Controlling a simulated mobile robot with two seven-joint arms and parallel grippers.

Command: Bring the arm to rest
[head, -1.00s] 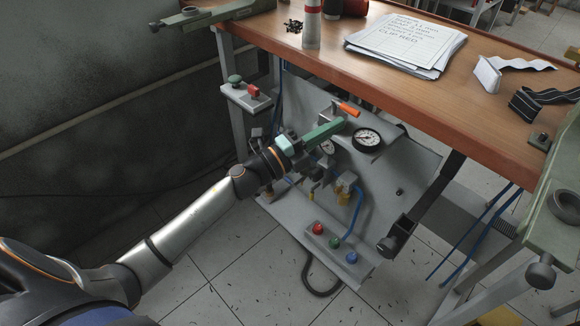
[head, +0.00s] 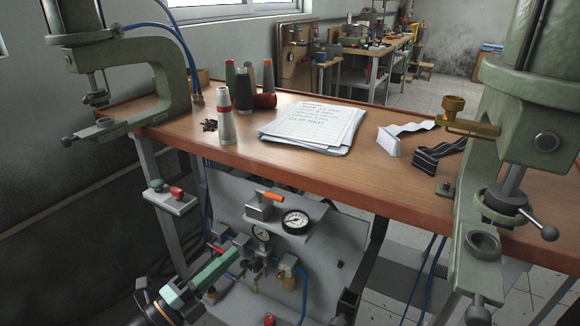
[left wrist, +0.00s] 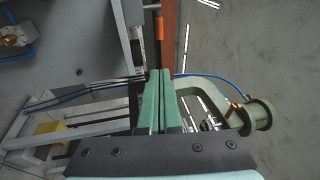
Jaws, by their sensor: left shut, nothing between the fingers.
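My left gripper (head: 234,254) comes in from the lower left in the head view. Its green fingers are shut with nothing between them, apart from the orange-handled valve (head: 270,196) and below and left of it. The fingers overlap the lower fittings of the grey panel (head: 325,235) in the picture; I cannot tell whether they touch. In the left wrist view the closed fingers (left wrist: 160,75) point ahead, with the orange handle (left wrist: 158,27) beyond their tips. The round gauge (head: 295,222) sits right of the valve. My right gripper is not in view.
The wooden bench (head: 205,155) overhangs the panel, carrying papers (head: 312,128) and thread cones (head: 227,115). Green presses stand at its left (head: 180,75) and right (head: 530,110). A small bracket with green and red buttons (head: 172,198) juts out at left. Blue hoses (head: 424,280) hang at right.

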